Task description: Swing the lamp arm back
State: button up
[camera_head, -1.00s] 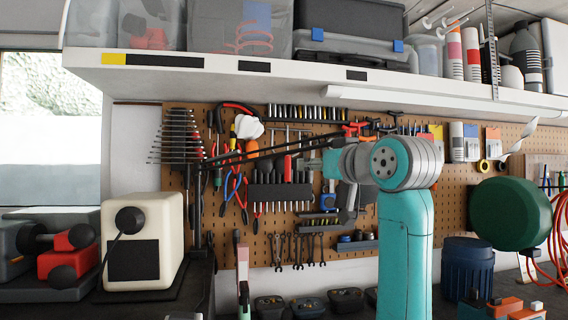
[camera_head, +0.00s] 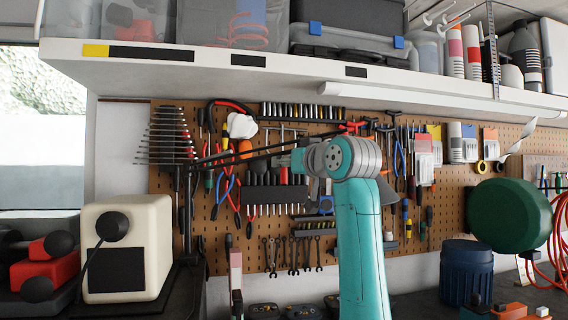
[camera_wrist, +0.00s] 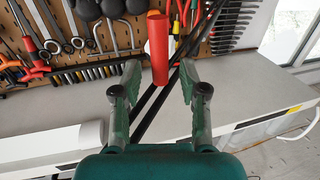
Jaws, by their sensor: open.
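The lamp's thin black arm (camera_head: 240,153) rises from a dark upright post (camera_head: 188,210) and slants to the right across the pegboard. Its right part passes behind my own arm. A grey cone-like part (camera_head: 388,192), perhaps the lamp's shade, shows partly behind my arm. My gripper (camera_head: 297,160) is at the lamp arm's height, near its middle. In the wrist view my gripper (camera_wrist: 158,82) is open, and the two black bars of the lamp arm (camera_wrist: 182,82) run between its fingers as seen from there. I cannot tell whether they touch.
The pegboard (camera_head: 222,258) holds many tools close behind. A white shelf (camera_head: 300,78) with boxes overhangs above. A cream machine (camera_head: 150,245) stands left, a blue bin (camera_head: 466,270) and a green rounded object (camera_head: 508,215) right. A red handle (camera_wrist: 158,50) shows beyond my fingers.

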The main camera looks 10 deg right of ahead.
jog(key=shift+x, duration=1)
grip_shut()
